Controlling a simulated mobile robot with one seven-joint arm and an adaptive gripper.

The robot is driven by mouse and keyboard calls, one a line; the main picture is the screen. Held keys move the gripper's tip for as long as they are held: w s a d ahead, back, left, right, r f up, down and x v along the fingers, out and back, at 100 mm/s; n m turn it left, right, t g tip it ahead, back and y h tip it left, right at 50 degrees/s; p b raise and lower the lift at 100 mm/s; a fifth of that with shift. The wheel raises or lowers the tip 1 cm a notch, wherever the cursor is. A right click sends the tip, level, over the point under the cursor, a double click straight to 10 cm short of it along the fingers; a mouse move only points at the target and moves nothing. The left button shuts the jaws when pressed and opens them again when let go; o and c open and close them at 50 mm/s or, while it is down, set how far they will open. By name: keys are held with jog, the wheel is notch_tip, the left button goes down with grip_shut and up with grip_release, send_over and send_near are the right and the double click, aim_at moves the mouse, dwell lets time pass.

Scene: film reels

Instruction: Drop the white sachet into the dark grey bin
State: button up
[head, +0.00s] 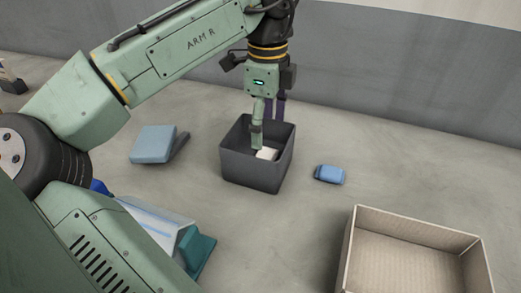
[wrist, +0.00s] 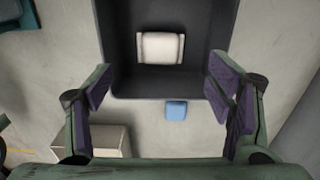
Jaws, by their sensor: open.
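The dark grey bin (head: 252,172) stands upright on the grey floor, and it fills the upper middle of the wrist view (wrist: 150,84). The white sachet (head: 267,154) is inside the bin; in the wrist view the sachet (wrist: 160,48) seems to lie flat on the bin's floor. My gripper (head: 265,127) points down over the bin, its lower end partly within the bin's opening. In the wrist view its purple-padded fingers (wrist: 159,72) are spread wide with nothing between them. The sachet is apart from both fingers.
A small blue packet (head: 329,174) lies right of the bin. A light blue box-like thing (head: 152,144) lies to its left. An open cardboard box (head: 410,235) stands at the front right. Bare floor separates these things, with a grey wall (head: 420,85) behind.

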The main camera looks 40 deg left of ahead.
notch_tip(320, 180, up, 7)
dwell(0.3)
jog(key=shift+s, duration=0.1)
dwell(0.4)
